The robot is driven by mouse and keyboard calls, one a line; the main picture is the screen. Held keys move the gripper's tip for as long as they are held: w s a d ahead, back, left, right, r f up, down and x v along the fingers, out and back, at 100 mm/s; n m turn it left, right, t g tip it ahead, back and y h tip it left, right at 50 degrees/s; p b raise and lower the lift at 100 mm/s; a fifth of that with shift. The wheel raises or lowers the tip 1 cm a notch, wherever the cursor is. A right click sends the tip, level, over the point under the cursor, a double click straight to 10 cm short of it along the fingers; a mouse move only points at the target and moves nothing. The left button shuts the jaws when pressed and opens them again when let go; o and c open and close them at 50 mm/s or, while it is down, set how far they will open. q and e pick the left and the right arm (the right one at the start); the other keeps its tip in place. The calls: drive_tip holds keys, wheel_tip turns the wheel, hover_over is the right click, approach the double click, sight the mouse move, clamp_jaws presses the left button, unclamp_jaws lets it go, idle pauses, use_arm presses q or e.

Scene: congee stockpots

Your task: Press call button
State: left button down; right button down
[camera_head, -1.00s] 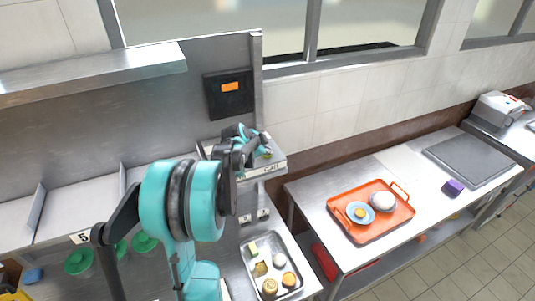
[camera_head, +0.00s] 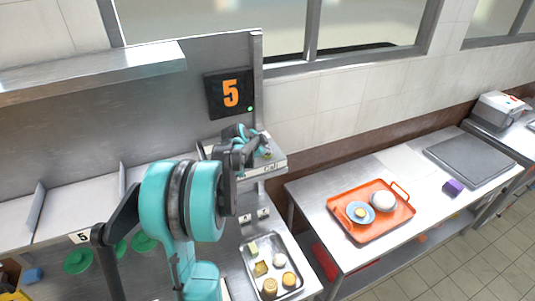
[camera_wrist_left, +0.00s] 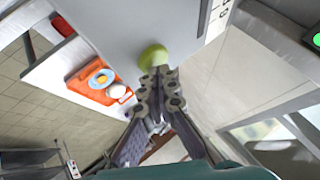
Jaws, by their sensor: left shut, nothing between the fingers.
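The call button is a yellow-green dome (camera_wrist_left: 153,55) on a grey metal surface in the left wrist view. In the head view only a small green bit (camera_head: 268,155) shows on the shelf marked "Call" (camera_head: 276,168). My left gripper (camera_head: 264,149) is shut and empty, with its tips at the button. In the wrist view its fingertips (camera_wrist_left: 156,72) meet or overlap the near edge of the dome; I cannot tell how hard they touch. A black display (camera_head: 229,94) on the steel panel shows an orange "5" and a small green light. My right gripper is not in view.
A steel tray of small food items (camera_head: 270,246) lies below the shelf. My left arm hides part of the counter.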

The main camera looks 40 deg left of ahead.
use_arm(q)
drive_tip(key=shift+s+f, duration=0.1)
drive_tip(key=shift+f, duration=0.1)
drive_tip(key=shift+r, duration=0.1)
drive_tip(key=shift+a+r, duration=0.1)
drive_tip(key=shift+r, duration=0.1)
idle(0.4)
drive_tip(key=shift+r+p, duration=2.1)
drive_tip(key=shift+r, duration=1)
